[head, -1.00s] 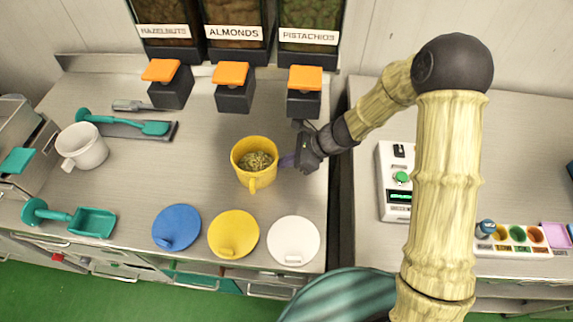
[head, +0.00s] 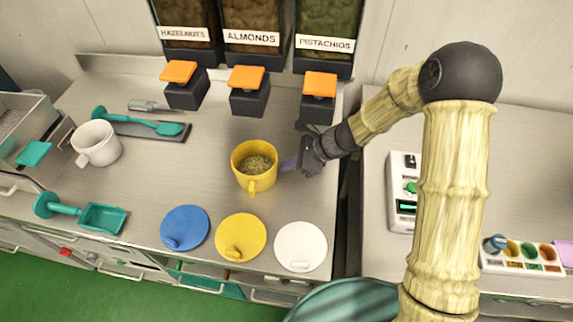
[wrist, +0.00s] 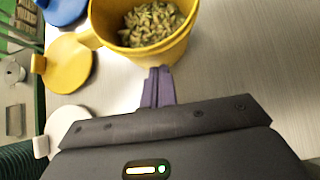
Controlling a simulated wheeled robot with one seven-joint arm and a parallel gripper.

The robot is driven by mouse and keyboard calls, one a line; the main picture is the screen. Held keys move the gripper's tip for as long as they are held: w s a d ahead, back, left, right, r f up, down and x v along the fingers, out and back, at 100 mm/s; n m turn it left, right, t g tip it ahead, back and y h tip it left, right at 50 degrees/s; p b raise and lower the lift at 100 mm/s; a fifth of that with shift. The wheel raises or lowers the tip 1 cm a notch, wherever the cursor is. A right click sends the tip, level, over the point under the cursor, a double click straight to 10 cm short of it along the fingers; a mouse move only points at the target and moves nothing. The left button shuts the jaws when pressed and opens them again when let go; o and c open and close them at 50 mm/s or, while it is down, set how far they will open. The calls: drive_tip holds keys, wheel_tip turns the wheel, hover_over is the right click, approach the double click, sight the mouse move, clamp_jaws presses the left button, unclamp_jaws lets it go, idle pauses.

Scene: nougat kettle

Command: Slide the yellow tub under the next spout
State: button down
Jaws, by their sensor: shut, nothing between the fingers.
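The yellow tub (head: 242,170) stands upright on the steel counter, with its handle toward the front and greenish-brown pieces inside. It also shows at the top of the wrist view (wrist: 172,53). It is in front of the almonds spout (head: 249,101), nearly in line with it. The pistachios spout (head: 317,108) is back right and the hazelnuts spout (head: 184,95) back left. My gripper (head: 286,163) is shut and empty at the tub's right side. Its purple fingertips (wrist: 158,82) are against or very near the tub wall; exact contact is unclear.
Blue (head: 184,224), yellow (head: 241,234) and white (head: 300,244) lids lie along the front of the counter. A white mug (head: 97,146), teal scoop (head: 100,217) and dark tray with a teal tool (head: 140,129) are left. The counter left of the tub is clear.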

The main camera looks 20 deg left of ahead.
drive_tip(key=w+d, duration=0.1)
drive_tip(key=d, duration=0.3)
drive_tip(key=d+b, duration=0.1)
drive_tip(key=d, duration=0.3)
drive_tip(key=w+d+r, duration=0.1)
drive_tip(key=d, duration=0.4)
drive_tip(key=shift+w+b, duration=0.35)
drive_tip(key=shift+s+r, duration=0.1)
drive_tip(key=shift+s, duration=0.1)
drive_tip(key=shift+s+d+r+n, duration=0.15)
drive_tip(key=shift+s+d+n, duration=0.1)
drive_tip(key=shift+d+n, duration=0.05)
drive_tip(key=s+d+r+n+h, duration=0.1)
drive_tip(key=s+d+n+h, duration=0.1)
drive_tip(key=d, duration=0.1)
drive_tip(key=s+d+r+n+t+h, duration=0.1)
drive_tip(key=s+d+n, duration=0.1)
drive_tip(key=d+n, duration=0.1)
drive_tip(key=s+d+r+n+h, duration=0.1)
drive_tip(key=s+d+n+h, duration=0.1)
drive_tip(key=d, duration=0.3)
drive_tip(key=shift+s+r+n+t+h, duration=0.15)
drive_tip(key=shift+r+n+t+h, duration=0.15)
drive_tip(key=shift+r+n, duration=0.15)
drive_tip(key=s+d+r+n+t+h, duration=0.2)
drive_tip(key=s+d+r+n+h, duration=0.1)
drive_tip(key=d+n, duration=0.4)
drive_tip(key=shift+s+d+r+t, duration=0.45)
drive_tip(key=shift+s+r, duration=0.1)
drive_tip(key=shift+s, duration=0.4)
